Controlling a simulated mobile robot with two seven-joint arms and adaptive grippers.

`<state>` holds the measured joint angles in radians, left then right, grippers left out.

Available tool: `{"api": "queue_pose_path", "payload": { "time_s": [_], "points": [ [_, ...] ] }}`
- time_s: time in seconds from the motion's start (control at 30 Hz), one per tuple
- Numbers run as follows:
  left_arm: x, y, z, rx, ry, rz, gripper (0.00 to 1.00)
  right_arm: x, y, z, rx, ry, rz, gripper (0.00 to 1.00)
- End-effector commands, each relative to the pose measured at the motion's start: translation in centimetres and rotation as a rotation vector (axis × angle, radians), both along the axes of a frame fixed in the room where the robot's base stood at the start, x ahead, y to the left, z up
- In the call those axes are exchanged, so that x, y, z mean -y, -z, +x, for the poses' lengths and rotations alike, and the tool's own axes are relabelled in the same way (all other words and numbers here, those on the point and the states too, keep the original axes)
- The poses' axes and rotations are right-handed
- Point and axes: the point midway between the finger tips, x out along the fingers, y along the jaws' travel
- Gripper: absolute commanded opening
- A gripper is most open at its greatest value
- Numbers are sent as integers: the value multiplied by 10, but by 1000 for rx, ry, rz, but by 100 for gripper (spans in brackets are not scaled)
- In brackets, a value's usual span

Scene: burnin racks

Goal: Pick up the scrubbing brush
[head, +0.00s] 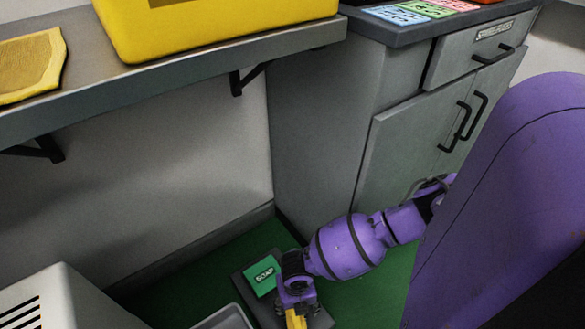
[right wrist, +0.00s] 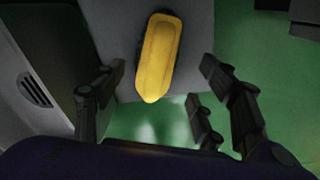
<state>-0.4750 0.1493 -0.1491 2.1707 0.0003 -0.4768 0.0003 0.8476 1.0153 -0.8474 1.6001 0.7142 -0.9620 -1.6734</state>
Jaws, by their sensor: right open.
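The scrubbing brush (right wrist: 158,58) is yellow and elongated, with dark bristles at its edges. It lies on a grey surface (right wrist: 118,38) in the right wrist view. In the head view only part of the yellow brush (head: 296,320) shows at the bottom edge, below my right gripper (head: 297,296). In the right wrist view my right gripper (right wrist: 153,76) is open and empty, with its fingers spread to either side of the brush. I cannot tell the height between fingers and brush. My left gripper is not in view.
A green soap packet (head: 262,275) lies beside my right gripper. A light vented box (head: 62,300) stands at lower left. A grey cabinet (head: 325,130) and a shelf (head: 190,62) holding a yellow container (head: 210,25) stand behind. Green floor (head: 375,285) is clear at right.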

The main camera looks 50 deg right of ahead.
Motion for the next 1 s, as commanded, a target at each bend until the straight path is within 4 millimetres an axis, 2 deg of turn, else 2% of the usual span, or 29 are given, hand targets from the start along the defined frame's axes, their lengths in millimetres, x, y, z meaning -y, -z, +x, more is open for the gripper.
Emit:
{"api": "queue_pose_path", "payload": {
  "time_s": [0.3, 0.57, 0.9, 0.97, 1.0],
  "points": [
    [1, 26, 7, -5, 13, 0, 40, -3, 45, 2, -1, 2, -1, 65],
    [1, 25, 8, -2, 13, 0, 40, -3, 46, 3, 2, 2, 0, 64],
    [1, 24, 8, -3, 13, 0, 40, -3, 46, 3, 1, 2, 0, 19],
    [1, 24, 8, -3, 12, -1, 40, -3, 46, 3, 1, 2, 0, 12],
    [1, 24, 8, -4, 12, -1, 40, -3, 46, 3, 1, 2, 0, 12]
  ]
}}
